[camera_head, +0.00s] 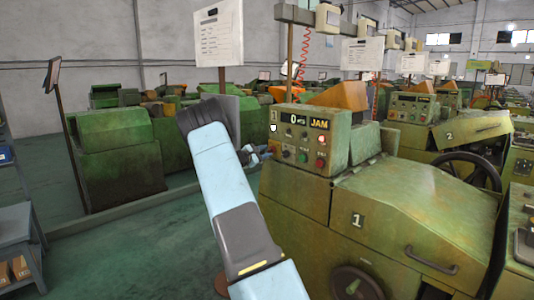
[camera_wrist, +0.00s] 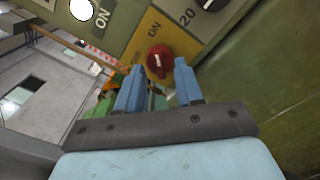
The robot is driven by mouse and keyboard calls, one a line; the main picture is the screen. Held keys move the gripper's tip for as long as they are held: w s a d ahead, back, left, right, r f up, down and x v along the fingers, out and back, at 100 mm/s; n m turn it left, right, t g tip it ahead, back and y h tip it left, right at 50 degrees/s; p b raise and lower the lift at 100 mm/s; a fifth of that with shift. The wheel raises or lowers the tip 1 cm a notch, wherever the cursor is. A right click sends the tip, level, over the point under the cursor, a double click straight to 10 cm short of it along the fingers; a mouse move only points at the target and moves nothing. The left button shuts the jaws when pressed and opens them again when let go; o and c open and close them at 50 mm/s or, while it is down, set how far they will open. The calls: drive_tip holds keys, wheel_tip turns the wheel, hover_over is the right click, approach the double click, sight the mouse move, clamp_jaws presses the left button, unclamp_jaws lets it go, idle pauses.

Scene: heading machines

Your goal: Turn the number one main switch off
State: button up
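The green machine marked 1 (camera_head: 345,205) has a control panel (camera_head: 300,135) with a lit display reading 0 and JAM. My gripper (camera_head: 256,155) is at the left side of this panel. In the wrist view, a round red rotary switch (camera_wrist: 160,60) with a pale mark sits on a yellow plate (camera_wrist: 155,32) with ON printed above it. My gripper (camera_wrist: 158,72) is open, its two blue fingers apart. The red switch shows between and just beyond the fingertips. I cannot tell whether the fingers touch it. The switch is not clearly visible in the head view.
In the wrist view a black knob (camera_wrist: 208,3) by the number 20 and a white round part (camera_wrist: 81,9) are close by. Machine 2 (camera_head: 470,130) stands at right, another green machine (camera_head: 118,155) at left. Green floor (camera_head: 130,245) is clear at lower left.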

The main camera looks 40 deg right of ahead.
drive_tip(key=shift+d, duration=0.3)
drive_tip(key=shift+c, duration=0.2)
